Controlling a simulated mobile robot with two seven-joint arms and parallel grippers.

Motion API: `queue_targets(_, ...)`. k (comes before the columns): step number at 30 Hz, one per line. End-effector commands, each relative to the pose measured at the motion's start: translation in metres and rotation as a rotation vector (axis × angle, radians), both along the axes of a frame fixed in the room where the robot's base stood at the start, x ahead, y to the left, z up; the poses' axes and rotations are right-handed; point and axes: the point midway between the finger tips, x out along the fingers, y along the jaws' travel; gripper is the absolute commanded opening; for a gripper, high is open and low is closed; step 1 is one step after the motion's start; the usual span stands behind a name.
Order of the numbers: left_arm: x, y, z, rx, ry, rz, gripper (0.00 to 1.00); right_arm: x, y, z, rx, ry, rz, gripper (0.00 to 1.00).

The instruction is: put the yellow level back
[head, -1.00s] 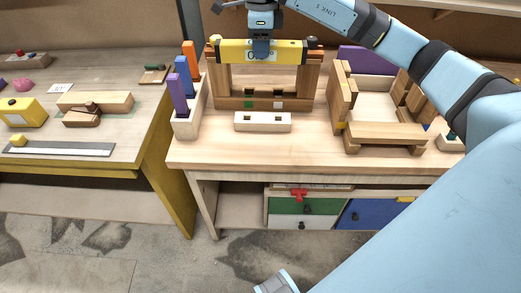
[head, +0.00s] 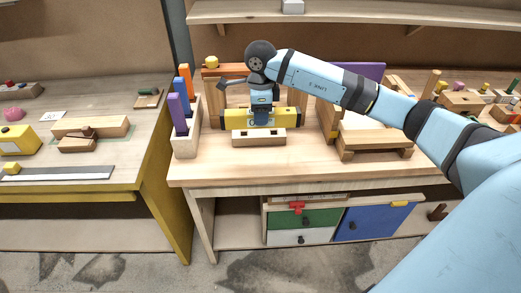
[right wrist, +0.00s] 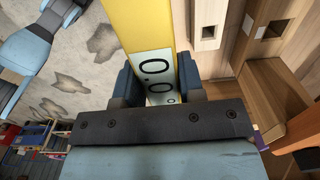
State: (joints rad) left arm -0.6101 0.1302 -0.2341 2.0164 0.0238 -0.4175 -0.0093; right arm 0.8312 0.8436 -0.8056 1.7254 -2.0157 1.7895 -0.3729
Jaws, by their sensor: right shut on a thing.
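The yellow level (head: 290,117) is a long yellow bar with a white label in its middle. My right gripper (head: 261,112) is shut on its middle and holds it level from above. In the head view the level appears just behind and above a pale block with two square slots (head: 259,139), partly overlapping it; I cannot tell whether they touch. In the right wrist view the level (right wrist: 141,24) runs between the two fingers of the right gripper (right wrist: 160,82). My left gripper is not in view.
A wooden frame (head: 226,71) stands behind the level. A slotted holder with purple, blue and orange pieces (head: 186,145) stands left. A wooden step-like piece (head: 375,145) stands right. The bench front (head: 300,169) is clear. Another table (head: 130,165) is at left.

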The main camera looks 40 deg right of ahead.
Motion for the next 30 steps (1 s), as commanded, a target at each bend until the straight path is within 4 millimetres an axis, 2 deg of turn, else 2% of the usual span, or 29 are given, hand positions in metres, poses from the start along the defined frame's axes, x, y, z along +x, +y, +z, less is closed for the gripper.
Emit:
queue_targets(3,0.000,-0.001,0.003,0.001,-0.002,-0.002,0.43,-0.001,0.001,-0.033,0.002,0.003,0.001,0.01)
queue_targets(9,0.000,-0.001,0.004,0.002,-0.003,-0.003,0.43,0.000,0.001,-0.076,0.001,0.002,0.001,0.01)
queue_targets(17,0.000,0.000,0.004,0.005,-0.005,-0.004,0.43,0.000,0.001,-0.097,0.001,-0.001,0.000,0.01)
queue_targets(24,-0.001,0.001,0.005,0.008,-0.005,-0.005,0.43,0.000,0.001,-0.131,0.003,0.001,0.000,0.01)
queue_targets(30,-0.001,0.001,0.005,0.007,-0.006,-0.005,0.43,0.000,0.000,-0.134,0.001,-0.002,0.000,0.01)
